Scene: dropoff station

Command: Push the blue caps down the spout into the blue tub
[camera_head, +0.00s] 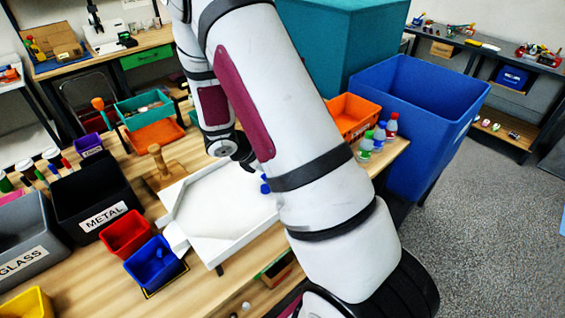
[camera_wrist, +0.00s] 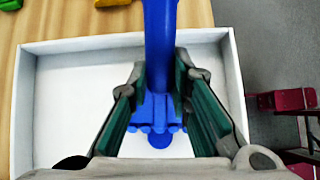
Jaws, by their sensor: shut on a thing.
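A white tray (camera_head: 222,212) lies on the wooden table; its narrow spout (camera_head: 175,237) points left toward the blue tub (camera_head: 153,265). Blue caps (camera_head: 265,184) sit at the tray's right side, partly hidden by my arm. The wrist view shows several blue caps (camera_wrist: 158,140) bunched on the white floor of the tray. My gripper (camera_wrist: 161,68) is shut on the handle of a blue tool (camera_wrist: 160,30), above the tray. The tool's lower end is against or just above the caps; I cannot tell which. In the head view my arm hides the tool.
A red bin (camera_head: 126,233) stands beside the blue tub, with a black METAL bin (camera_head: 95,200) behind. An orange bin (camera_head: 352,115) and small bottles (camera_head: 378,137) stand right of my arm, near a large blue bin (camera_head: 420,110).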

